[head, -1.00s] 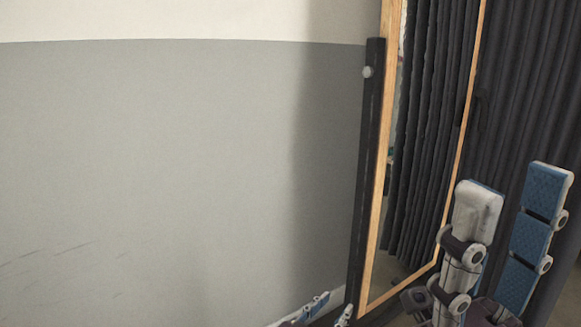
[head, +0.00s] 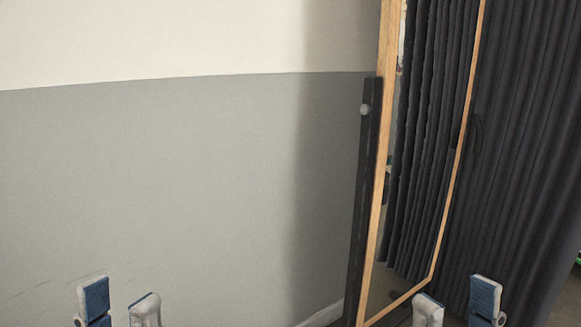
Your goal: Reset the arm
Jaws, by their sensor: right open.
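My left gripper (head: 120,306) shows at the bottom left of the head view, with two upright fingers, blue-padded and pale grey, standing apart. Nothing shows between them. My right gripper (head: 457,304) shows at the bottom right with its two fingers apart, open and empty. It stands in front of the lower part of a mirror and a dark curtain. The fingers' lower parts and both arms are cut off by the bottom edge of the picture.
A tall wood-framed mirror (head: 378,205) on a dark post (head: 362,200) stands right of centre and reflects curtain folds. A dark curtain (head: 530,150) hangs at the right. A grey and cream wall (head: 180,180) fills the left, with nothing standing before it.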

